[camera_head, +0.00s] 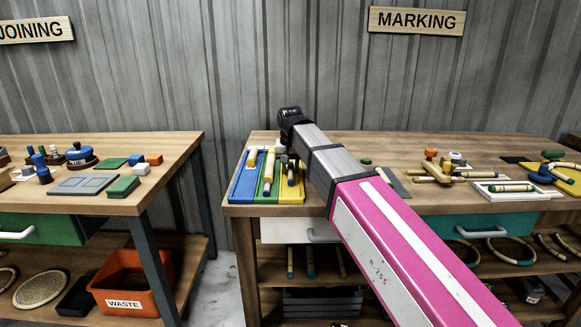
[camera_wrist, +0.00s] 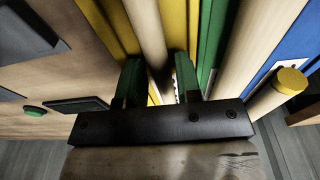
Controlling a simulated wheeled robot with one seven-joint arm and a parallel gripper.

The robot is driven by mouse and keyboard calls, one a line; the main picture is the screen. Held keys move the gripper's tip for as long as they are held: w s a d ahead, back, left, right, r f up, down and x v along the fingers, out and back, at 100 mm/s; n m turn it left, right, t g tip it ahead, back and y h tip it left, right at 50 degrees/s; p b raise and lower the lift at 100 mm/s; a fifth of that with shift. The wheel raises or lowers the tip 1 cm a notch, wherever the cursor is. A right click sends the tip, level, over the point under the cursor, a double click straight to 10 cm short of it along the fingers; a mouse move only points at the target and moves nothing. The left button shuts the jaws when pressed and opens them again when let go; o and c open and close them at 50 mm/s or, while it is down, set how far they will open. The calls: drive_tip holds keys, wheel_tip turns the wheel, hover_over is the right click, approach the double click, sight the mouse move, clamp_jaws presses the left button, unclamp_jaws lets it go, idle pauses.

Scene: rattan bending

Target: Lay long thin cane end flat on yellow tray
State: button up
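The yellow tray (camera_head: 292,193) lies at the left end of the middle bench, right of a green and a blue tray. It also shows in the wrist view (camera_wrist: 178,25). A long pale cane (camera_wrist: 147,35) runs over the yellow tray; its near end lies between my fingers. In the head view the cane (camera_head: 290,178) is mostly hidden by my gripper. My gripper (camera_head: 291,163) is low over the yellow tray. In the wrist view my gripper (camera_wrist: 160,82) has its fingers apart, one each side of the cane, with narrow gaps showing. Whether the cane lies fully flat is unclear.
Other canes lie on the green tray (camera_head: 265,188) and blue tray (camera_head: 240,187), close to my gripper. A white tray (camera_head: 510,191) and several loose pieces lie farther right. The left bench (camera_head: 150,190) stands across a gap, with an orange waste bin (camera_head: 133,290) below.

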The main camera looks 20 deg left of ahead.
sight(290, 169)
wheel_tip(290, 169, up, 12)
drive_tip(key=s, duration=0.1)
drive_tip(key=shift+s+d+r, duration=0.15)
drive_tip(key=shift+s+d, duration=0.05)
idle(0.3)
